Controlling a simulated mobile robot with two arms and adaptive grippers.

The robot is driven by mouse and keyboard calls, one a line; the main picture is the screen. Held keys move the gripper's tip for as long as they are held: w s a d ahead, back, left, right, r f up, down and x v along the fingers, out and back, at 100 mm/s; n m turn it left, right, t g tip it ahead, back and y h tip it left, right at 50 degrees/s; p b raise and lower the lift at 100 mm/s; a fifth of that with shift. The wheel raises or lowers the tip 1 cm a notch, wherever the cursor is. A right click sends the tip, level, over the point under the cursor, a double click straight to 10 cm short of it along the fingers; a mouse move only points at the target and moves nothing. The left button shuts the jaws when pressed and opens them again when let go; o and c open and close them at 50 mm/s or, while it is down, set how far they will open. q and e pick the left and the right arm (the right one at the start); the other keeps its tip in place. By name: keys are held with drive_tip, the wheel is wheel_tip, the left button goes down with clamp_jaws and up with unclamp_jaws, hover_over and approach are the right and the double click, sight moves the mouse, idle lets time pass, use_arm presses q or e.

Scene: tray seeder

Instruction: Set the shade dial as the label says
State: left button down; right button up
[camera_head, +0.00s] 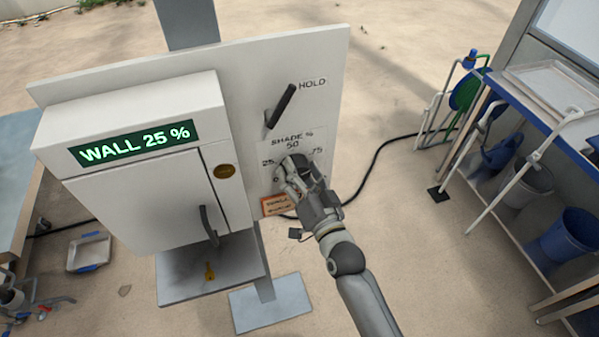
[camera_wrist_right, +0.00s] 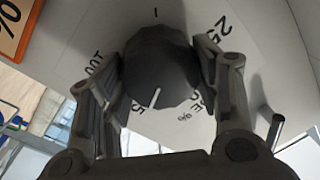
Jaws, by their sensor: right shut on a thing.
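The shade dial is a dark round knob (camera_wrist_right: 160,65) with a white pointer line, on the pale panel. In the head view it is mostly hidden by my right gripper (camera_head: 292,178). In the wrist view my right gripper (camera_wrist_right: 160,85) is shut on the knob, a finger at each side. The pointer points down, slightly left, near a partly hidden number with a 5. An orange label (camera_head: 275,205) sits below the dial; its small text is unclear. My left gripper is not in view.
A white box (camera_head: 135,150) with a green "WALL 25 %" display (camera_head: 133,142) stands left of the dial. A dark lever (camera_head: 281,105) marked HOLD is above it. A blue-edged rack (camera_head: 545,115) with buckets stands at right. Sandy floor lies between.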

drive_tip(key=o, duration=1)
drive_tip(key=shift+o, duration=0.2)
drive_tip(key=v, duration=1.2)
drive_tip(key=shift+f, duration=0.1)
